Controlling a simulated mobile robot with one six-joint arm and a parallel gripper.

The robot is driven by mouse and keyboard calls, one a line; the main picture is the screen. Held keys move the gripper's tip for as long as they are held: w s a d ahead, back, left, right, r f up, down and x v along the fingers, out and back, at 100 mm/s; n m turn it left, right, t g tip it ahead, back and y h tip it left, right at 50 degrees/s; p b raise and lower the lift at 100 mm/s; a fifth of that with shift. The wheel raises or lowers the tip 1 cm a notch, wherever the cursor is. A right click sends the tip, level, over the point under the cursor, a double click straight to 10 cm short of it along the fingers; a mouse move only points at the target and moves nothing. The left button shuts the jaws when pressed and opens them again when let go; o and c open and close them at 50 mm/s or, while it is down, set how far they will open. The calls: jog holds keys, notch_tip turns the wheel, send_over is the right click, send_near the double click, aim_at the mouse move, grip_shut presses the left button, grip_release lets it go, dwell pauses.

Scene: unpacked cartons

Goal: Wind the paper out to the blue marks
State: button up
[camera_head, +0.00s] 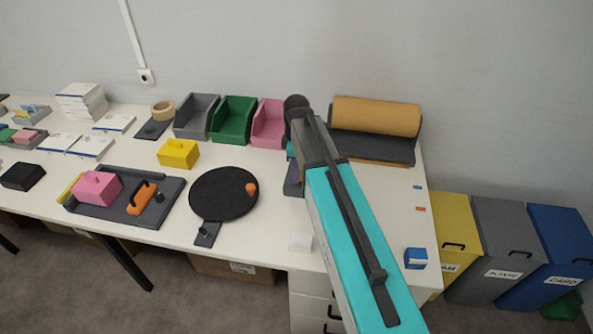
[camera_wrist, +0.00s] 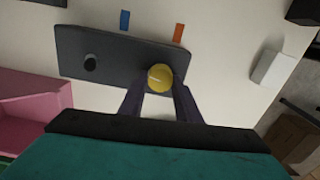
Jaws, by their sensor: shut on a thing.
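The brown paper roll (camera_head: 376,115) lies on a dark grey stand (camera_head: 372,148) at the back right of the table. A blue mark (camera_head: 417,187) and an orange mark (camera_head: 421,209) lie near the table's right edge. Another blue mark (camera_wrist: 125,20) and orange mark (camera_wrist: 178,33) show in the wrist view, beside a dark grey plate (camera_wrist: 115,50). The plate carries a black knob (camera_wrist: 90,63) and a round yellow knob (camera_wrist: 159,77). My gripper (camera_wrist: 160,88) is shut on the yellow knob. In the head view my arm hides part of the table before the roll.
A pink bin (camera_head: 269,124) stands close left of my gripper, beside green (camera_head: 234,119) and grey bins. A white block (camera_head: 300,242) and a blue box (camera_head: 415,258) are near the front edge. A black round plate (camera_head: 215,195) lies to the left.

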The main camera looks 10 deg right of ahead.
jog(key=m, duration=0.5)
jog(key=shift+w, duration=0.1)
jog(key=m, duration=0.5)
jog(key=shift+d+m, duration=0.15)
jog(key=shift+m, duration=0.15)
jog(key=m, duration=0.5)
jog(key=shift+d+p, duration=0.1)
jog(key=shift+p, duration=0.25)
jog(key=m, duration=0.5)
jog(key=shift+d+m, duration=0.1)
jog(key=shift+m, duration=0.2)
jog(key=o, duration=1.1)
jog(key=shift+c, duration=0.2)
jog(key=shift+r, duration=0.15)
